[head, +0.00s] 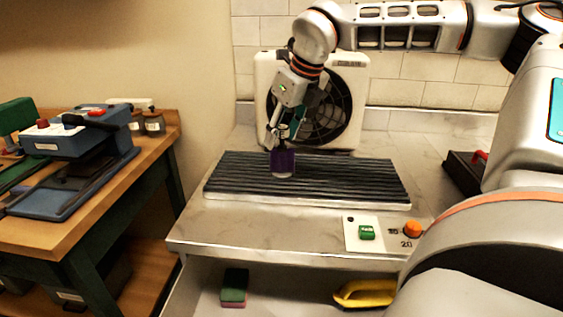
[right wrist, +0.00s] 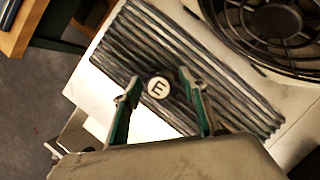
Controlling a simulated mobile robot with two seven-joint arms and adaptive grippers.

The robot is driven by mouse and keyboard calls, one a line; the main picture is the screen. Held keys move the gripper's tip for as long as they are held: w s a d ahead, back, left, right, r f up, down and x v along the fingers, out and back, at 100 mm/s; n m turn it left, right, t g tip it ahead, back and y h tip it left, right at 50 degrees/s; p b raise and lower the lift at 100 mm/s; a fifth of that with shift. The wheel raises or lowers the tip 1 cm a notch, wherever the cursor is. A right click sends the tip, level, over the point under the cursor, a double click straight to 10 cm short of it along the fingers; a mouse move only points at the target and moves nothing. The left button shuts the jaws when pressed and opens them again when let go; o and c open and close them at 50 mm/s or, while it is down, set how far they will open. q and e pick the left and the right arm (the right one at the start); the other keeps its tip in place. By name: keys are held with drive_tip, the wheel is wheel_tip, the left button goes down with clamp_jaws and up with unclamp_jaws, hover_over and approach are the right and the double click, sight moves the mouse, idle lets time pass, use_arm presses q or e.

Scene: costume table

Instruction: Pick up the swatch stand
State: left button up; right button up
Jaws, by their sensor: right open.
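The swatch stand (head: 283,163) appears to be the small purple piece with a dark narrow top, standing upright on the dark ribbed mat (head: 340,180). In the right wrist view its round white top marked "E" (right wrist: 158,88) lies between the fingertips. My right gripper (head: 276,138) reaches down from above at the stand's upper part. Its two green-lined fingers (right wrist: 158,84) are spread, one on each side of the top, with gaps showing. The gripper hides part of the stand's top in the head view. My left gripper is not in view.
A white box fan (head: 262,75) stands behind the mat, close to my right wrist. A panel with a green switch (head: 367,233) and orange knob (head: 412,229) is at the front. A dark tray (head: 462,175) lies at right. A wooden bench (head: 60,220) stands left.

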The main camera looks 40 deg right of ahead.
clamp_jaws()
drive_tip(key=shift+r, duration=0.15)
